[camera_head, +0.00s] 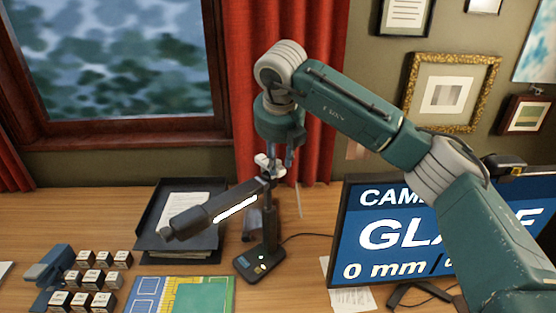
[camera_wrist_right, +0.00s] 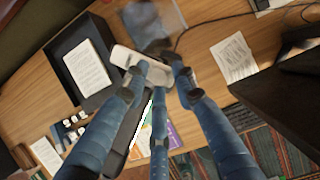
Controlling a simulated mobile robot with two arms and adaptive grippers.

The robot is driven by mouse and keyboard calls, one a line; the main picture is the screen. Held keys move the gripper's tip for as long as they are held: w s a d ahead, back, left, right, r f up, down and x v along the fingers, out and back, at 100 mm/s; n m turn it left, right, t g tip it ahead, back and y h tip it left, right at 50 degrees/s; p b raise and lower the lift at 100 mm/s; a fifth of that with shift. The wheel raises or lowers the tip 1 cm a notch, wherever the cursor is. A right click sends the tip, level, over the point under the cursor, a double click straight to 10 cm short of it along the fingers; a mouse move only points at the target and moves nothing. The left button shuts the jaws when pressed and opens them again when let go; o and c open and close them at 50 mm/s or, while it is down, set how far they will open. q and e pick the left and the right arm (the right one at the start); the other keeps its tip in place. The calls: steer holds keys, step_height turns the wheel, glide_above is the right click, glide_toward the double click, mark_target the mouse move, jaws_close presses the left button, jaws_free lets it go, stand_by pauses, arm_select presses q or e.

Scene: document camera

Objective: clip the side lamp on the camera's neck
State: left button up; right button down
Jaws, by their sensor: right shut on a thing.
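The document camera stands on the desk with a black base (camera_head: 262,262), an upright neck (camera_head: 270,215) and a dark arm (camera_head: 205,210) tilted down to the left, with a glowing white strip along it. My right gripper (camera_head: 275,165) is above the top of the neck, pointing down. It is shut on a small whitish piece, apparently the side lamp (camera_head: 264,162), which also shows between the fingers in the right wrist view (camera_wrist_right: 140,66). I cannot tell whether this piece touches the neck. My left gripper is not in view.
A black tray (camera_head: 150,243) with papers is behind the camera arm. Several small labelled blocks (camera_head: 90,278) and a coloured sheet (camera_head: 180,293) lie at front left. A large screen (camera_head: 385,265) stands to the right, close to my right arm.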

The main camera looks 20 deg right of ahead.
steer(key=shift+f, duration=0.15)
steer(key=shift+f+b, duration=0.3)
steer(key=shift+b, duration=0.15)
steer(key=shift+f, duration=0.2)
stand_by(0.7)
stand_by(0.4)
steer(key=c, duration=1.6)
jaws_free()
steer(key=shift+r, duration=0.1)
